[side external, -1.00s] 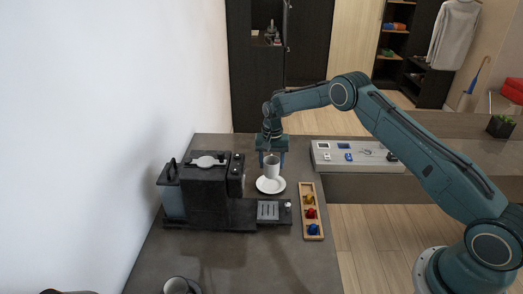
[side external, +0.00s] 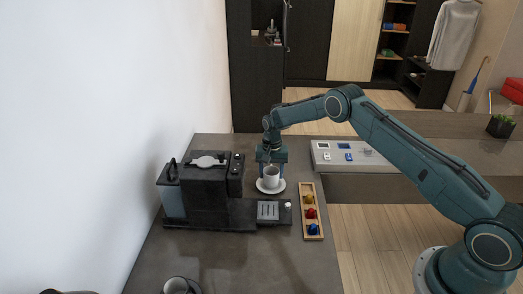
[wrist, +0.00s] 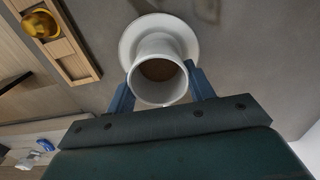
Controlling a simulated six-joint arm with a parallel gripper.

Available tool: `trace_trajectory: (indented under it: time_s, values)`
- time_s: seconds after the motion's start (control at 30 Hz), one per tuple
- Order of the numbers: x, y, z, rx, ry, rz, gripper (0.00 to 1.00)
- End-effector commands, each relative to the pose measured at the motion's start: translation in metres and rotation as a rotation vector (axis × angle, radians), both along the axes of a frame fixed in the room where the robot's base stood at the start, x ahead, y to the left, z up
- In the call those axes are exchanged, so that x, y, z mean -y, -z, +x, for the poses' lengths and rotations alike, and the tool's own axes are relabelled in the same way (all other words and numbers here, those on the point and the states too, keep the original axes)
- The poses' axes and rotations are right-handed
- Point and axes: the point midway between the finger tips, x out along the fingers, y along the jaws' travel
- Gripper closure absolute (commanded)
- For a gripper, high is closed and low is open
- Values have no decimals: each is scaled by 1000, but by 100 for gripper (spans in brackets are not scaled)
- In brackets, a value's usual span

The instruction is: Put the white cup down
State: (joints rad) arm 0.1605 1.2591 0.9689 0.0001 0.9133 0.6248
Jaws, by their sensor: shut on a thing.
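The white cup (side external: 272,176) is upright between the blue fingers of my gripper (side external: 271,168), which is shut on it. The white saucer (side external: 263,188) lies on the counter directly beneath the cup. The cup's bottom looks to be at or very near the saucer; I cannot tell whether they touch. In the wrist view the cup (wrist: 158,72) has a finger on each side, and something brown shows inside it. The saucer (wrist: 130,40) shows behind it there.
A black coffee machine (side external: 208,188) stands left of the saucer. A wooden tray (side external: 313,232) with coloured capsules lies to the right. A grey panel (side external: 345,158) is at the back right. Another cup (side external: 176,286) stands at the front left.

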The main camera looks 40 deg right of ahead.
Motion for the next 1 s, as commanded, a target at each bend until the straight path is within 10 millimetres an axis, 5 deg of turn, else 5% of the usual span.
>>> trace_trajectory:
  time_s: [0.17,0.2,0.3,0.73,1.0]
  values:
    - [0,2,0,1,0,-1,74]
    - [0,3,0,0,0,0,43]
    - [0,3,0,0,0,0,25]
    - [0,-1,0,0,0,0,25]
    - [0,-27,1,3,0,0,25]
